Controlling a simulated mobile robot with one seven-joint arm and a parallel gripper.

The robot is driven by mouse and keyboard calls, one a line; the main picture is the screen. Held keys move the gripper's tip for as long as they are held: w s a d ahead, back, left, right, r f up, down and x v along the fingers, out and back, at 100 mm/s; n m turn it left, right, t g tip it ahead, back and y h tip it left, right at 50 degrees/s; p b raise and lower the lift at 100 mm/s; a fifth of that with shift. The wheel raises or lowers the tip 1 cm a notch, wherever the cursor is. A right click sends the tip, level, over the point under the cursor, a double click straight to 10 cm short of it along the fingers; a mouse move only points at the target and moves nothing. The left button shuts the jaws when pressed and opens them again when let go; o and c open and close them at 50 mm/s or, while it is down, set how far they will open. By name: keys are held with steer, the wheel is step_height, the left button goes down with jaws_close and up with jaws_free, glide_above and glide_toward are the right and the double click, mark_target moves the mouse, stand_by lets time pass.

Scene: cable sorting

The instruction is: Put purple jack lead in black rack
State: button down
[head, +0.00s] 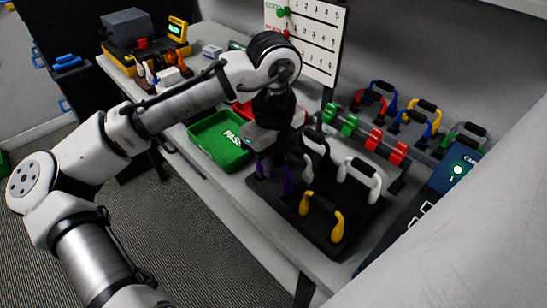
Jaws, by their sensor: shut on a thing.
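The purple jack lead (288,181) shows as small purple parts below my gripper, at the left end of a black rack (288,207). My gripper (272,165) points down and is shut on the purple jack lead. Its fingers and most of the lead are hidden by the gripper body and shadow. I cannot tell whether the lead touches the rack. White leads (360,178) and a yellow lead (322,213) stand on the same rack, to the right of my gripper.
A green tray marked PASS (219,150) lies left of my gripper, with a red tray (243,108) behind it. Green and red clips (376,138) stand on a dark rail behind. Several coloured leads (420,115) stand at the back right. A blue panel (452,180) is at right.

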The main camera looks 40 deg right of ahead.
steer(key=shift+f, duration=0.85)
stand_by(1.6)
steer(key=c, duration=0.7)
jaws_free()
steer(key=shift+p, duration=0.3)
step_height(320, 180, up, 8)
steer(key=p, duration=0.7)
steer(key=shift+p, duration=0.4)
